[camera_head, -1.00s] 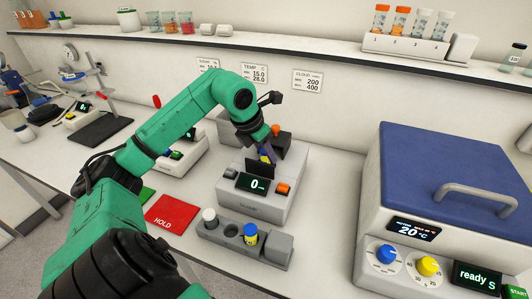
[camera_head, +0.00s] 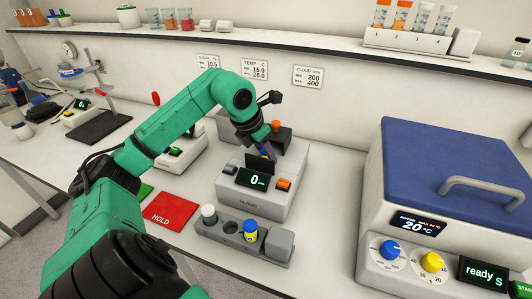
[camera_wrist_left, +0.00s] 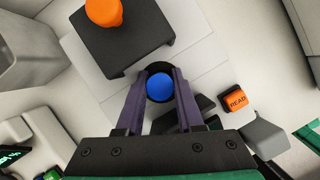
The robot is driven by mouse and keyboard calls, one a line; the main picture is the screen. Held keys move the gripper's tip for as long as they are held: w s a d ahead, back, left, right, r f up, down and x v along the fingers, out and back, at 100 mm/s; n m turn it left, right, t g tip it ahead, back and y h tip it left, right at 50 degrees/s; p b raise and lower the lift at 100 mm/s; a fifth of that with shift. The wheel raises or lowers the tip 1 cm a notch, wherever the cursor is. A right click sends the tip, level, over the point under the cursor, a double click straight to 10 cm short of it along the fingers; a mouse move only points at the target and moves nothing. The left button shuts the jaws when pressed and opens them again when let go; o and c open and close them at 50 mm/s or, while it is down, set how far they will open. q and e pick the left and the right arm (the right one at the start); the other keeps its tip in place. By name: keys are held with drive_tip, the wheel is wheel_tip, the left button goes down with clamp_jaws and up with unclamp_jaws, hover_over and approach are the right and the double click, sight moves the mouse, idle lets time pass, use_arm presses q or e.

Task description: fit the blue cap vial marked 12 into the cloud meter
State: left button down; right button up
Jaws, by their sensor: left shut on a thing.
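The cloud meter (camera_head: 243,203) is a light grey box with a display reading 0, an orange READ button and a black lid (camera_wrist_left: 125,45) with an orange knob. My left gripper (camera_head: 265,152) is over its top. In the left wrist view, the two purple fingers (camera_wrist_left: 158,88) are shut on a vial seen from above, of which only the round blue cap (camera_wrist_left: 160,87) shows. The cap sits within a dark round opening in the meter's top. How deep the vial sits is hidden, and no 12 is readable. My right gripper is out of view.
In front of the meter is a grey rack (camera_head: 275,246) with a white-capped vial (camera_head: 209,215) and a blue-capped yellow vial (camera_head: 250,232). A red HOLD mat (camera_head: 171,211) lies left. A blue-lidded machine (camera_head: 450,150) stands right.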

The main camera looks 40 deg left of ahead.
use_arm(q)
drive_tip(key=shift+c, duration=2.3)
unclamp_jaws()
drive_tip(key=shift+s+f, duration=0.15)
drive_tip(key=shift+f, duration=0.35)
drive_tip(key=shift+s, duration=0.1)
drive_tip(key=v, duration=0.2)
drive_tip(key=b+v, duration=0.1)
drive_tip(key=v, duration=0.2)
drive_tip(key=shift+r, duration=0.45)
drive_tip(key=v, duration=0.9)
drive_tip(key=shift+a+r, duration=0.2)
drive_tip(key=shift+r, duration=0.1)
